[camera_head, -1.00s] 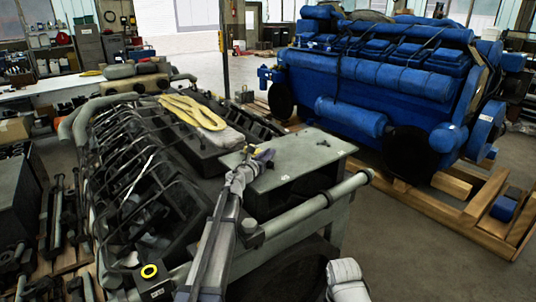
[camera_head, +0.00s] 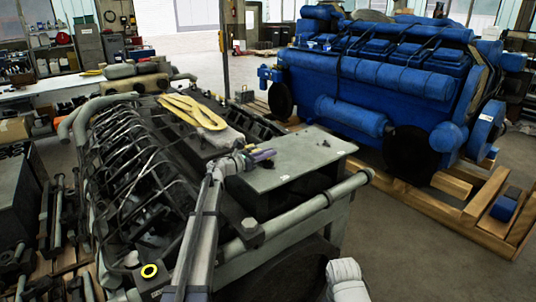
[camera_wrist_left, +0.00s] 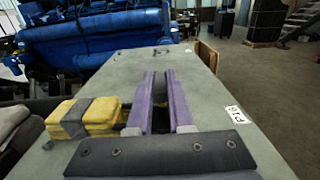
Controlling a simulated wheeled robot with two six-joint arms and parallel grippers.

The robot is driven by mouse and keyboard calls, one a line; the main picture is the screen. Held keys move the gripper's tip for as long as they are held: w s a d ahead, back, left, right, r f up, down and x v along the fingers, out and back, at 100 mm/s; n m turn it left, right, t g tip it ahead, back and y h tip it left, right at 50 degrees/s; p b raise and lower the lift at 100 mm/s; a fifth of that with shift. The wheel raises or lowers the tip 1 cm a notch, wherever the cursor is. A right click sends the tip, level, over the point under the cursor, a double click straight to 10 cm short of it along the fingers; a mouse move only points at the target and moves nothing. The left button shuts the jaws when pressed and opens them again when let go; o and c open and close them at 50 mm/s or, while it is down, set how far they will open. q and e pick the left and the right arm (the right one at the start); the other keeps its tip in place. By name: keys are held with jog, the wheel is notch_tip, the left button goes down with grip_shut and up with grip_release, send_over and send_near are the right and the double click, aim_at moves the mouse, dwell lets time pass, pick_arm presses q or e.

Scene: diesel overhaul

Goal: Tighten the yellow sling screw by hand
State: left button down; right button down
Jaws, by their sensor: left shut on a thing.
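The yellow sling (camera_head: 193,110) lies in a loop on top of the dark engine at the middle left. My left gripper (camera_head: 262,156) is over the left part of the grey-green plate (camera_head: 300,162), with its purple fingers pointing right. In the left wrist view, the two purple fingers (camera_wrist_left: 162,100) are nearly parallel above the plate with a narrow gap. What they hold cannot be made out. No screw is clearly visible. My right gripper is out of view.
The dark engine (camera_head: 125,165) with curved pipes fills the left middle. A grey rail pipe (camera_head: 300,213) runs along the front. A large blue engine (camera_head: 375,75) stands behind on a wooden pallet (camera_head: 460,210). Open floor lies at the right front.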

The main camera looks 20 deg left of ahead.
pick_arm(q)
jog(key=shift+r, duration=0.1)
jog(key=c, duration=0.8)
grip_release()
jog(key=v, duration=0.8)
jog(key=shift+w, duration=0.1)
